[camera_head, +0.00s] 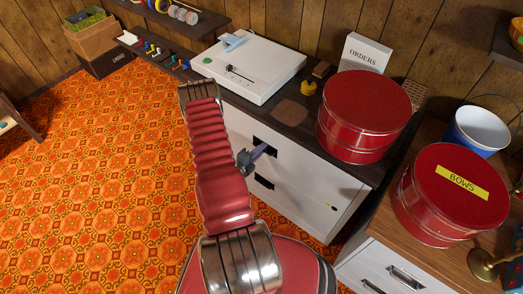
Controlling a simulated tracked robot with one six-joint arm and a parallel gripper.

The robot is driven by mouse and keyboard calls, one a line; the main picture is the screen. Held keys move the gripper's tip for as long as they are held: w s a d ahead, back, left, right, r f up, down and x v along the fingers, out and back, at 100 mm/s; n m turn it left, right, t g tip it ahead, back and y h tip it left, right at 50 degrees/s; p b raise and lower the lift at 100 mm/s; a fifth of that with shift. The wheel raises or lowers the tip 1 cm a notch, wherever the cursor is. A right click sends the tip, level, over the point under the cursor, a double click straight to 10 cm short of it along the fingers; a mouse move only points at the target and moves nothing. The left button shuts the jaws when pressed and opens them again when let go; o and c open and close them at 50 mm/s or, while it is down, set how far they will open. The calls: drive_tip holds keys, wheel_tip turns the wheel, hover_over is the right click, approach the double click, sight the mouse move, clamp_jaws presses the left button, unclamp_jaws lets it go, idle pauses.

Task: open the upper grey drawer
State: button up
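A pale grey-white cabinet (300,180) stands under a dark top. Its front has two dark handle openings, an upper one (268,141) and a lower one (264,183). The drawer outlines are hard to make out. My gripper (259,152) is a small dark grey part beside my red ribbed arm, in front of the upper opening. It overlaps that opening in the picture. I cannot tell whether it touches it. My arm hides the left part of the cabinet front, and the finger gap does not show.
The dark top carries a white machine (250,66), a yellow object (308,88), an ORDERS sign (362,54) and a large red tin (365,110). At right, a BOWS tin (450,195) and a blue-white bucket (480,130) stand on a wooden top. Orange floor (90,190) is clear at left.

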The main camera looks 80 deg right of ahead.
drive_tip(key=shift+c, duration=0.4)
clamp_jaws()
drive_tip(key=shift+f, duration=0.15)
idle(0.9)
drive_tip(key=shift+s+a, duration=0.1)
drive_tip(key=shift+a, duration=0.15)
drive_tip(key=shift+d, duration=0.1)
